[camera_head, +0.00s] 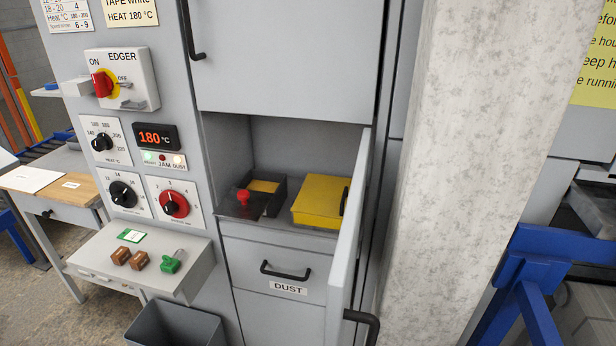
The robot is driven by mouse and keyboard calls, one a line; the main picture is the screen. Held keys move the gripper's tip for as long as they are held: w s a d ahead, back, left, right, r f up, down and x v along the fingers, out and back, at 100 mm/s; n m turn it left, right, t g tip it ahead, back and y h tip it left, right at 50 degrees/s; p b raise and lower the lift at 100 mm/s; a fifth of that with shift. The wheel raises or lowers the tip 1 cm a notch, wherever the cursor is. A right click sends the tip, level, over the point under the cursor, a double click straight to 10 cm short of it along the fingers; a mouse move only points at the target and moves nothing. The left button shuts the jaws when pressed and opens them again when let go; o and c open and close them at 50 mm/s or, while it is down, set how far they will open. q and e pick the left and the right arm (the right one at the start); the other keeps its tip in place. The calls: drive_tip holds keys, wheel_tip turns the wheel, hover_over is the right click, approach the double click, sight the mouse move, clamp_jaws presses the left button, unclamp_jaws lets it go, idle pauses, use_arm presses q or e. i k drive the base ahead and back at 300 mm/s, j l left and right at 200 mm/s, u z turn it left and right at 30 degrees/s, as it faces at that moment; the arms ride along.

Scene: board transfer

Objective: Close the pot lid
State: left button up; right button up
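An open compartment (220,140) in the grey machine holds a dark open-topped box (277,203), which looks like the pot. Yellow material (263,186) shows inside it, and a red knob (243,197) stands at its left front. Right beside it is a flat yellow box-like piece (315,203) with a black handle (345,200) on its right side, possibly the lid; I cannot tell if it is hinged to the dark box. Neither of my grippers is in view.
A grey door (347,250) stands open at the compartment's right, its black handle (361,325) low down. A dust drawer (275,283) is below. A concrete pillar (450,150) rises at the right. A control panel (150,135) and a shelf with small blocks (140,258) are at the left.

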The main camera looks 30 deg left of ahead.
sight(240, 204)
drive_tip(key=u, duration=1.4)
